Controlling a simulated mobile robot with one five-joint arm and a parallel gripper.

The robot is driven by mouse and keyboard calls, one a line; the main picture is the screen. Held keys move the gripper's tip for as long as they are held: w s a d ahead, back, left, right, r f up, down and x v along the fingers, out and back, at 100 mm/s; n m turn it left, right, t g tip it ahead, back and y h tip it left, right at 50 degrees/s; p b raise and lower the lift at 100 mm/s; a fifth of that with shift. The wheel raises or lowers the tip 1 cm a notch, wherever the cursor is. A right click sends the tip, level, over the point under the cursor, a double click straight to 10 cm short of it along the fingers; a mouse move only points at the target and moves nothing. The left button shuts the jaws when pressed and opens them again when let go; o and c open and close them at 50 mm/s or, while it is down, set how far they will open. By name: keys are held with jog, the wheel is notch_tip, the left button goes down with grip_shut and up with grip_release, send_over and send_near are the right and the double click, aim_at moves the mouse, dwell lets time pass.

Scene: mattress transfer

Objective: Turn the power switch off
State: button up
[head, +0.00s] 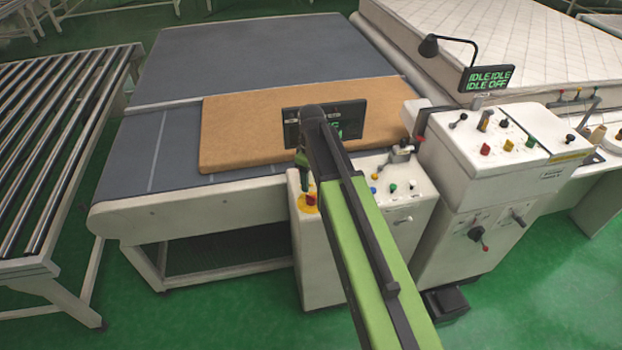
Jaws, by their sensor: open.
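My arm reaches up from the bottom, and my gripper (305,183) hangs from its far end beside the left control box (320,275). The gripper is small here; it is open and I see nothing held. A red and yellow button (309,203) is just below it; I cannot tell whether they touch. A dark rotary switch with a red tip (478,236) is on the front of the right control cabinet (455,180), well right of my gripper. No readable label shows which control is the power switch.
A display (487,79) reads IDLE IDLE, IDLE OFF. My arm partly covers another screen (350,118). A brown panel (255,115) lies on the grey conveyor (180,165). A roller conveyor (55,140) is left, a white mattress (520,40) behind. Green floor is clear at lower left.

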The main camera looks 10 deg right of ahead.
notch_tip(320, 180, up, 9)
jog(key=p, duration=0.7)
jog(key=shift+f, duration=0.2)
jog(key=s+f+b, duration=0.1)
jog(key=f+b, duration=0.2)
jog(key=s+f+b, duration=0.2)
jog(key=f+b, duration=0.2)
jog(key=s+f+b, duration=0.2)
jog(key=f+b, duration=0.2)
jog(key=shift+a, duration=0.15)
jog(key=s+f+m+b, duration=0.3)
jog(key=s+m+b, duration=0.1)
jog(key=s+m, duration=0.5)
jog(key=shift+s+f, duration=0.3)
jog(key=shift+f, duration=0.05)
